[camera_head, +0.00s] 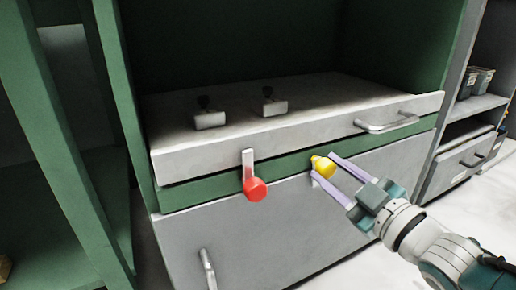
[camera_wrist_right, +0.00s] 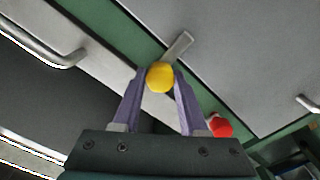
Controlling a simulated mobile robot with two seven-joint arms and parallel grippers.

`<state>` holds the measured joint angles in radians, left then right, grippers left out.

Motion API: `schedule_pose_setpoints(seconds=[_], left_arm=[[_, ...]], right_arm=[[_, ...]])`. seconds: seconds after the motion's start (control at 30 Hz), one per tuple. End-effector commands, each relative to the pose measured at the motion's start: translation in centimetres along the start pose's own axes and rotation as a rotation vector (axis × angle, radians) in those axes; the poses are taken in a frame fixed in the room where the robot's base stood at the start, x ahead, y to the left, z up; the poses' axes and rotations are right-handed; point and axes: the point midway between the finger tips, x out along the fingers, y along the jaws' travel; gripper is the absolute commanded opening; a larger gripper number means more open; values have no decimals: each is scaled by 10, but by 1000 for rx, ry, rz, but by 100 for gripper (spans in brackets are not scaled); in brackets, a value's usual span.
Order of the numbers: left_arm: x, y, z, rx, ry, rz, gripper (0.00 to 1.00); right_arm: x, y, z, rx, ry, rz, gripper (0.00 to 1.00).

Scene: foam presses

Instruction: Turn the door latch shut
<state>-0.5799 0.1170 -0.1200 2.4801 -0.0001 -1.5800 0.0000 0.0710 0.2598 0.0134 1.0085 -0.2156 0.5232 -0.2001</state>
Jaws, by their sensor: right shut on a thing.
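A yellow knob (camera_head: 322,165) sits on the green rail (camera_head: 215,188) between the tray front and the lower grey door (camera_head: 310,222). My right gripper (camera_head: 324,168) is shut on this knob, with one lilac finger on either side. In the right wrist view, the yellow knob (camera_wrist_right: 160,77) is between the fingertips, and its grey lever (camera_wrist_right: 178,47) reaches over the rail towards the door panel. A second latch with a red knob (camera_head: 255,189) is to the left; its grey lever (camera_head: 248,160) points up across the tray front. My left gripper is not in view.
Above the rail is a pale tray (camera_head: 215,158) with a bar handle (camera_head: 388,123) and two small blocks on top. The lower door has a handle (camera_head: 207,268) at left. Green posts stand at left, and a shelf unit with a drawer (camera_head: 462,165) stands at right.

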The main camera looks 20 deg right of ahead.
Motion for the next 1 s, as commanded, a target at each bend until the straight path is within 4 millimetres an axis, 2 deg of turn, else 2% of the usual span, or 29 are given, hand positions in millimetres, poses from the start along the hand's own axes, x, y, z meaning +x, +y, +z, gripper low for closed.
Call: schedule_pose_setpoints(seconds=[0.27, 0.7, 0.73, 0.9, 1.0], left_arm=[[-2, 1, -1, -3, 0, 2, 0], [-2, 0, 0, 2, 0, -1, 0], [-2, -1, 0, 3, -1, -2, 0], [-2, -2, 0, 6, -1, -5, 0], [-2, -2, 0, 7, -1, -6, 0]], right_arm=[[0, 1, -1, 67, 2, 1, 0], [0, 1, -1, 76, 3, 1, 0], [0, 1, -1, 76, 3, 1, 44], [0, 0, -1, 75, 2, 1, 64], [0, 0, 0, 74, 1, 1, 72]])
